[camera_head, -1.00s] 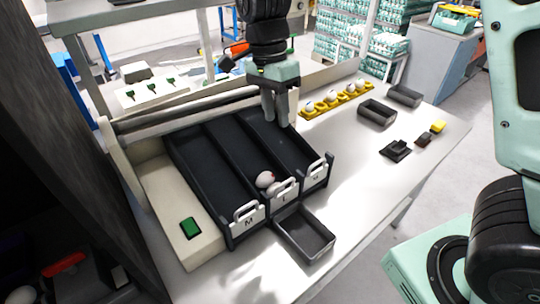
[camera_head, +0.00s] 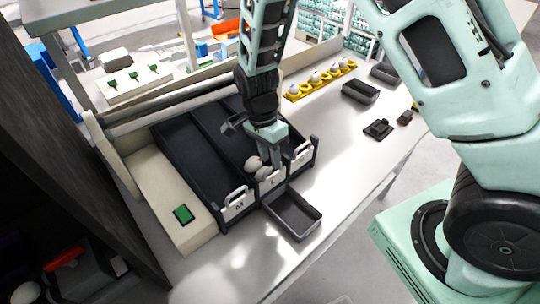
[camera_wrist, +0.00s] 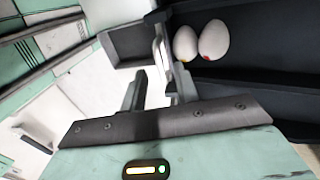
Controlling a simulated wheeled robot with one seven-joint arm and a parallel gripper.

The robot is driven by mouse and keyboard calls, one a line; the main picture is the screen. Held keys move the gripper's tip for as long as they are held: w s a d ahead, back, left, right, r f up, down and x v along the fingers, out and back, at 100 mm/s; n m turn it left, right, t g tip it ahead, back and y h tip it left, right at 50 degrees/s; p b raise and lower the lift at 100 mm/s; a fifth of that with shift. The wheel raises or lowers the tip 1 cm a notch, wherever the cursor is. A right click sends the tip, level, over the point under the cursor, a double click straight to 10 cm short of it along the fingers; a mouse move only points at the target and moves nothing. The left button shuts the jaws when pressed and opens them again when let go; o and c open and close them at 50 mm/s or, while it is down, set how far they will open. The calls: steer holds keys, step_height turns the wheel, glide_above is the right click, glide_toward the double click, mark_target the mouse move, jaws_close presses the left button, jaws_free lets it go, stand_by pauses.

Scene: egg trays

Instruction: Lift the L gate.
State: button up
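The L gate (camera_head: 271,184) is the white plate with a handle at the front end of the middle dark lane. It looks down. In the wrist view, the white gate (camera_wrist: 158,45) shows edge-on just past my fingertips. My gripper (camera_head: 278,168) is directly above and at this gate, pointing down, and partly hides its handle. In the wrist view, my gripper (camera_wrist: 160,85) has its two fingers apart, with the gate's edge in line with the gap. Two white eggs (camera_wrist: 200,42) lie behind the gate; they also show in the head view (camera_head: 255,167).
The M gate (camera_head: 237,206) is to the left, and another gate (camera_head: 302,156) is to the right. An empty dark tray (camera_head: 300,228) sits in front of the L gate. A yellow egg holder (camera_head: 296,96) and dark boxes stand at the back right.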

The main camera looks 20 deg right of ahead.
steer(key=shift+s+f, duration=0.15)
steer(key=shift+f, duration=0.55)
jaws_close()
step_height(320, 180, up, 6)
steer(key=p, duration=0.4)
jaws_free()
step_height(320, 180, up, 17)
steer(key=b, duration=0.4)
glide_above(270, 176)
steer(key=w, duration=0.4)
steer(key=shift+s+a+r, duration=0.1)
steer(key=shift+s+a, duration=0.05)
steer(key=shift+a, duration=0.25)
